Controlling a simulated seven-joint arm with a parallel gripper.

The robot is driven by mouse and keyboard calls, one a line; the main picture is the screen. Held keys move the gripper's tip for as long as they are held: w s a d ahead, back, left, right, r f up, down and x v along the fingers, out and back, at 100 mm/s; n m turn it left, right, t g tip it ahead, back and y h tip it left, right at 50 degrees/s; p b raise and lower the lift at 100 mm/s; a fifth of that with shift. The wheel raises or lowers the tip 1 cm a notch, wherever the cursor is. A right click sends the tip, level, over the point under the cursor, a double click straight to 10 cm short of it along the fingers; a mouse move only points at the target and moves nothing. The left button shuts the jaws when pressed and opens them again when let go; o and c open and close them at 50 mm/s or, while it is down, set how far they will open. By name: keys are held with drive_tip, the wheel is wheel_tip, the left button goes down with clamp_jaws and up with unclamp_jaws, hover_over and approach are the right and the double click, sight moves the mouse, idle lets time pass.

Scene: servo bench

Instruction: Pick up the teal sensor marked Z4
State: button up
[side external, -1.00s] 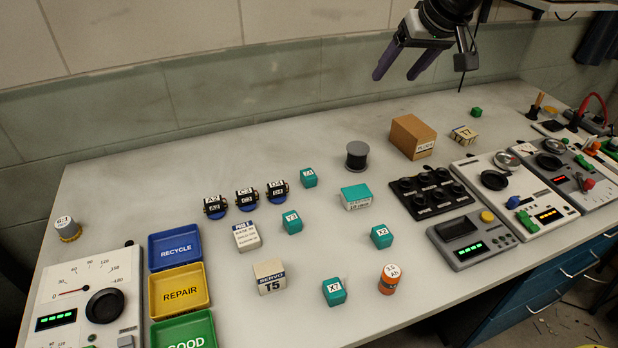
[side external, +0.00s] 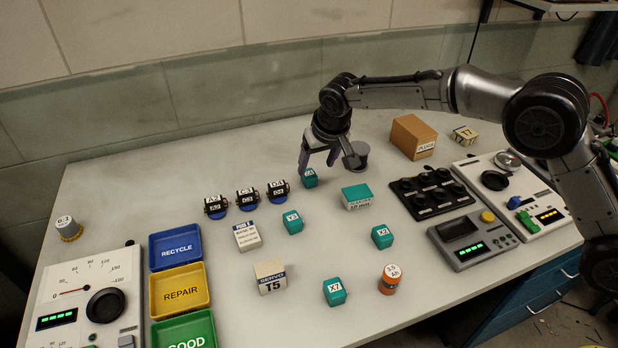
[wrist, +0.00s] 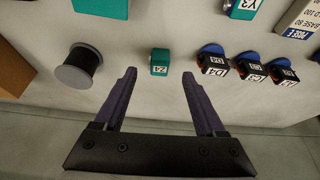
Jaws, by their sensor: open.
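A small teal cube (side external: 310,179) stands on the bench beneath my gripper in the side view; its label is partly hidden there. In the wrist view the teal cube (wrist: 159,61) shows a label starting with Z; the second character is hard to read. My gripper (side external: 317,164) is open and points down. In the wrist view the cube appears between the lines of the two purple fingers, slightly beyond the tips. The fingers do not appear to touch it.
A grey spool (side external: 357,156) is close on the right of my gripper. Several black servos (side external: 247,199) stand to the left. Other teal cubes sit nearer the front: Y3 (side external: 292,223), X7 (side external: 334,292) and one at right (side external: 382,237). A teal-topped box (side external: 356,197) is nearby.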

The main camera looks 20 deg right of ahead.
sight(311, 176)
drive_tip(key=shift+x, duration=3.1)
drive_tip(key=shift+w, duration=0.1)
clamp_jaws()
